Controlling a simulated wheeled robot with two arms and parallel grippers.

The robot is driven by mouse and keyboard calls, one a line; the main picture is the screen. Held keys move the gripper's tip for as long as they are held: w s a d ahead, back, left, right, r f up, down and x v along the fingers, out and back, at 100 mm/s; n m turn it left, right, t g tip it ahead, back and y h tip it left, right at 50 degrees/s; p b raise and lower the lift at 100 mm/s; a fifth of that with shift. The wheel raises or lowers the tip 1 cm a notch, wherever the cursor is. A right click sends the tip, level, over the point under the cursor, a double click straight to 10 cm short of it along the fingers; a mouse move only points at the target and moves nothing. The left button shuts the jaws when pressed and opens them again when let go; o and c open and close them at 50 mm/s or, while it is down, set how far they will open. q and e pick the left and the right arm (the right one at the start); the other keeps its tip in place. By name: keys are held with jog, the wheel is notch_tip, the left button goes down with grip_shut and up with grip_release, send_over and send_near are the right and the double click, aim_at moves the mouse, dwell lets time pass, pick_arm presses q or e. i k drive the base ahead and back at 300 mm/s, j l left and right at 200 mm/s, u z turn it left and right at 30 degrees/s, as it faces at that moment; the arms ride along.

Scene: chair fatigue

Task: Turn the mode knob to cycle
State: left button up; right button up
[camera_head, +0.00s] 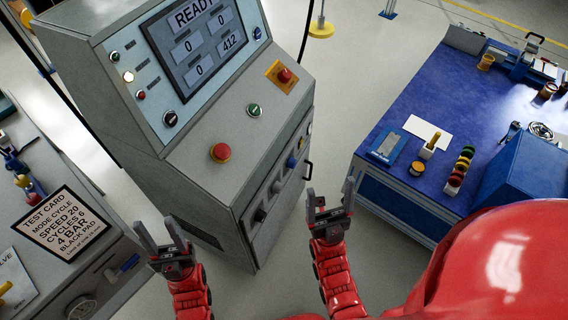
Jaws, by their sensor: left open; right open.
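The grey control console (205,140) stands at centre left, its screen (205,40) reading READY with several number boxes. A black knob (170,118) sits at the lower left of the screen panel. More knobs run along the front face, including a black one (260,215) and a blue one (291,162). Their labels are too small to read, so I cannot tell which is the mode knob. My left gripper (157,234) is open and empty, in front of the console's lower left. My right gripper (330,200) is open and empty, right of the front face, apart from the knobs.
Red buttons (220,153) and (285,75) stand up from the console's sloped top. A blue workbench (400,115) with small parts is at right. Floor shows between them.

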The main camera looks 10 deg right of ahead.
aim_at(260, 215)
jog(key=k+j+z, duration=0.25)
jog(key=l+u, duration=0.4)
jog(key=l, duration=1.15)
jog(key=k, duration=0.05)
